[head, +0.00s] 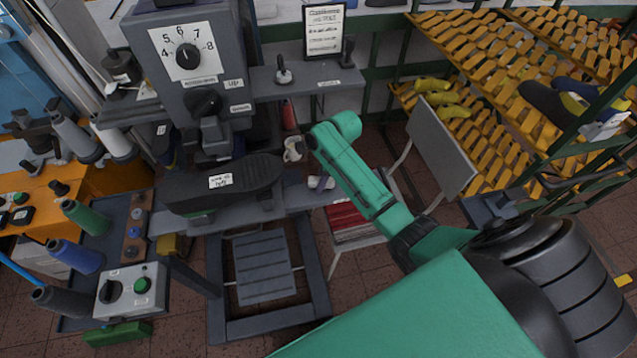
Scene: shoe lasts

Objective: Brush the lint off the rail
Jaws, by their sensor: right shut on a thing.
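My right arm comes in from the lower right, and my right gripper (307,143) is at its far end, beside the grey machine. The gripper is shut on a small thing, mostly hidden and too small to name. A pale, cup-like thing (292,149) shows just left of the fingers; I cannot tell whether they touch it. A grey beam (315,196) runs across the machine below the gripper; I cannot tell whether this is the rail. No lint or brush can be made out. My left gripper is not in view.
A dark shoe-shaped piece (240,176) with a label lies across the machine, left of my gripper. A dial box (187,50) stands above it. A grey chair (440,145) and a yellow-slatted rack (490,55) stand right. Thread spools (85,217) stand left.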

